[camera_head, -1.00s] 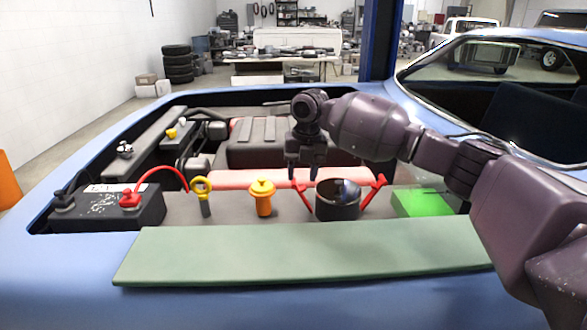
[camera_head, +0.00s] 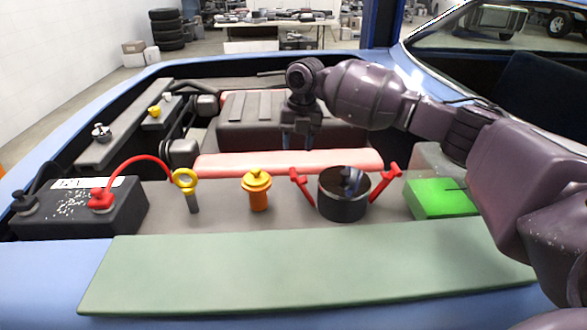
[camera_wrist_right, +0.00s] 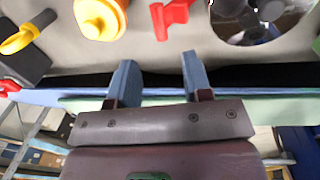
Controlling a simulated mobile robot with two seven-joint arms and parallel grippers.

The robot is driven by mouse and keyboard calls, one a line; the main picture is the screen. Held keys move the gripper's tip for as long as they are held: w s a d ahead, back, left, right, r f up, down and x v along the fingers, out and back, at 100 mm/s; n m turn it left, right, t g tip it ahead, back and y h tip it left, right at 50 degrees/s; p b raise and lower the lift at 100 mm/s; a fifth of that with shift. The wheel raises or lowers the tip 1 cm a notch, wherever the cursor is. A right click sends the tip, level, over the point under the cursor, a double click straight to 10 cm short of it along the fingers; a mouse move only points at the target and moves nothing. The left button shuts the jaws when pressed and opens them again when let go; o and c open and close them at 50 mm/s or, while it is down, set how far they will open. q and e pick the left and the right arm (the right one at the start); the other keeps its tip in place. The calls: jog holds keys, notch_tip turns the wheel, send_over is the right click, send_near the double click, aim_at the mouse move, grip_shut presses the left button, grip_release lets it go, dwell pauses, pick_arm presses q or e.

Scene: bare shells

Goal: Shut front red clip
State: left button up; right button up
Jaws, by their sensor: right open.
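A dark round canister (camera_head: 343,205) with a shiny top stands in the engine bay. One red clip (camera_head: 302,187) leans outward at its left side, and another red clip (camera_head: 384,182) leans outward at its right side. Both look swung open. My right gripper (camera_head: 298,143) is open and empty, pointing down above and behind the left clip in the head view. In the right wrist view its two fingers (camera_wrist_right: 160,75) are apart with nothing between them. The red clip (camera_wrist_right: 172,14) and canister (camera_wrist_right: 245,20) show at the top there. My left gripper is out of view.
Left of the canister stand an orange-yellow cap (camera_head: 257,190), a yellow ring-handled dipstick (camera_head: 186,185) and a black battery (camera_head: 80,212) with a red cable. A green block (camera_head: 440,198) lies to the right. A pale green panel (camera_head: 300,272) lies along the front edge.

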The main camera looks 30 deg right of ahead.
aim_at(294, 172)
jog(key=f, duration=0.5)
jog(key=f+b, duration=0.1)
jog(key=f, duration=0.2)
jog(key=shift+w+a+f, duration=0.25)
jog(key=shift+a, duration=0.1)
grip_shut()
